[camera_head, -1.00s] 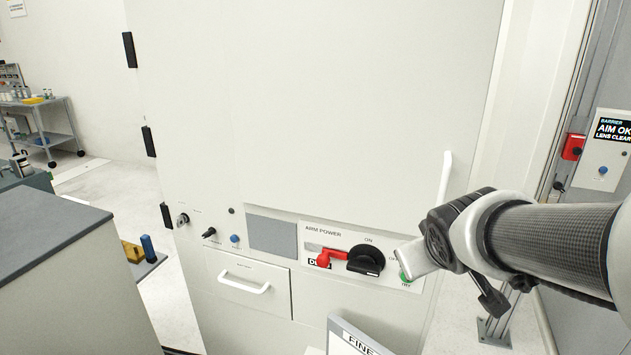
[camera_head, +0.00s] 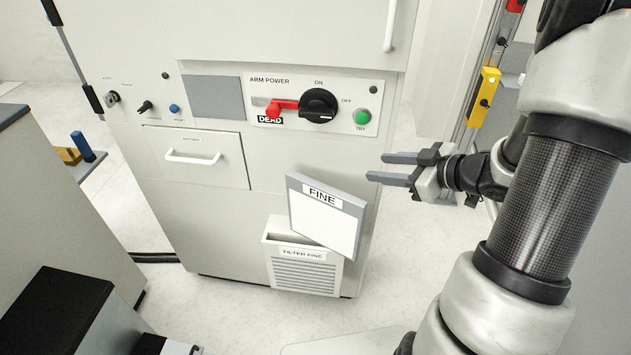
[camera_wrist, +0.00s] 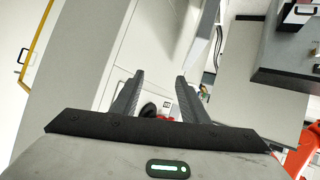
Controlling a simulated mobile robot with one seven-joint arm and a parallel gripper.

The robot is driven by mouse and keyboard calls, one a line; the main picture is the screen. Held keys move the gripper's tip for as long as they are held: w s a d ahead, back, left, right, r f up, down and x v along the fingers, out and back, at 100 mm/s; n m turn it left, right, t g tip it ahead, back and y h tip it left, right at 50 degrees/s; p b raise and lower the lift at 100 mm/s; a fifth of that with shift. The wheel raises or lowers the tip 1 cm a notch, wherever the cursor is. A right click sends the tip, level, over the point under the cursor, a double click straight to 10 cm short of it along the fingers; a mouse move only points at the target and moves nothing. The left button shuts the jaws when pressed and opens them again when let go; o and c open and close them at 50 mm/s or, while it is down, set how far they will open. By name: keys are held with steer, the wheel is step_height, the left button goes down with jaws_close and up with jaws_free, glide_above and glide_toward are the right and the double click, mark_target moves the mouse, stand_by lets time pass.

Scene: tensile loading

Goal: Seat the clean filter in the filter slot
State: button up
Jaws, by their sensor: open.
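The filter (camera_head: 325,222), a flat white panel with a grey frame marked FINE, stands tilted at the mouth of the filter slot (camera_head: 305,275). The slot is a white vented box marked FILTER FINE, low on the cabinet front. The filter leans to one side, its lower right corner overhanging the box; how deep its lower edge sits is hidden. My gripper (camera_head: 378,168) is open and empty, right of and above the filter, apart from it.
Above the slot is the ARM POWER panel (camera_head: 372,92) with a red lever (camera_head: 283,106), black knob (camera_head: 319,105) and green button (camera_head: 362,117). A drawer (camera_head: 225,150) lies left of it. A grey-topped counter (camera_head: 50,200) stands left. Floor right of the cabinet is clear.

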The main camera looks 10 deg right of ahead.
mark_target(330, 189)
steer(key=s+f+g+y+b, duration=0.1)
steer(key=s+f+y, duration=0.2)
steer(key=s+f, duration=0.15)
steer(key=shift+n, duration=0.3)
steer(key=b+x, duration=0.1)
steer(key=x, duration=0.2)
steer(key=b+x, duration=0.1)
steer(key=x, duration=0.3)
steer(key=a+b+x, duration=0.1)
steer(key=x, duration=0.3)
steer(key=shift+s+a+r, duration=0.1)
steer(key=shift+s+r, duration=0.2)
steer(key=shift+s, duration=0.05)
steer(key=shift+b+x, duration=1.05)
steer(key=shift+x, duration=2.05)
steer(key=shift+w+r, duration=0.1)
steer(key=shift+r, duration=0.05)
jaws_close()
